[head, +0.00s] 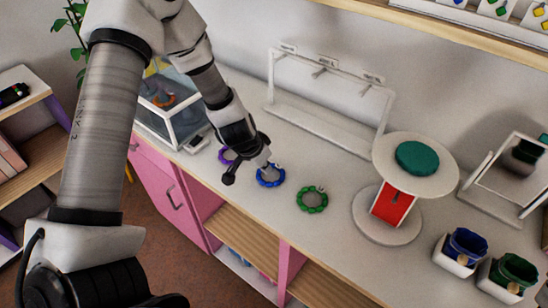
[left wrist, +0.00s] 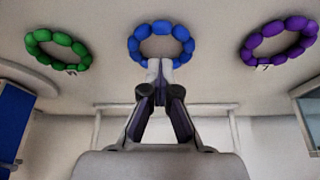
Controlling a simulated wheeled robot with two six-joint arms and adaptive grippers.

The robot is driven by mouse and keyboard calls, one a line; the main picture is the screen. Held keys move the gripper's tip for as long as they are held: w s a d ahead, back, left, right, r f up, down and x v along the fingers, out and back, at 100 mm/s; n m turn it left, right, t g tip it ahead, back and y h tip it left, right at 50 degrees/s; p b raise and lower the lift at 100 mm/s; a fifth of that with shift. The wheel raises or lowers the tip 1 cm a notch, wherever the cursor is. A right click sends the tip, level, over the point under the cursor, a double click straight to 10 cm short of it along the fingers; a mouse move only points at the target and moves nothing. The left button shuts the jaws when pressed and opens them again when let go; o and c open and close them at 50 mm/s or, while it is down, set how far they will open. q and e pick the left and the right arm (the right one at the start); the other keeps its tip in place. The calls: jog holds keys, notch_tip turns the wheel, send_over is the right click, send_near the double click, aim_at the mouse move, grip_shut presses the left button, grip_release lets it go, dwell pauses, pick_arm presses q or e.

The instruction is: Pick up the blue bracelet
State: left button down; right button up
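The blue bracelet (head: 271,177) is a ring of beads lying on the pale counter, between a purple bracelet (head: 227,156) and a green bracelet (head: 312,200). My left gripper (head: 266,164) reaches down to its back edge. In the left wrist view the blue bracelet (left wrist: 160,38) shows as a near-whole ring. The left fingertips (left wrist: 159,68) are drawn together at its edge and cover part of the beads. They look shut on that edge; the contact itself is hidden. My right gripper is out of view.
The green bracelet (left wrist: 57,49) and purple bracelet (left wrist: 278,40) flank the blue one closely. A white rack (head: 325,125) stands behind. A glass case (head: 170,105) is at left.

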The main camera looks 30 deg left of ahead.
pick_arm(q)
jog(key=s+a+r+p, duration=0.1)
jog(key=s, duration=1)
jog(key=shift+p, duration=0.4)
jog(key=shift+c, duration=1.9)
grip_release()
jog(key=shift+s, duration=0.1)
jog(key=shift+r, duration=0.1)
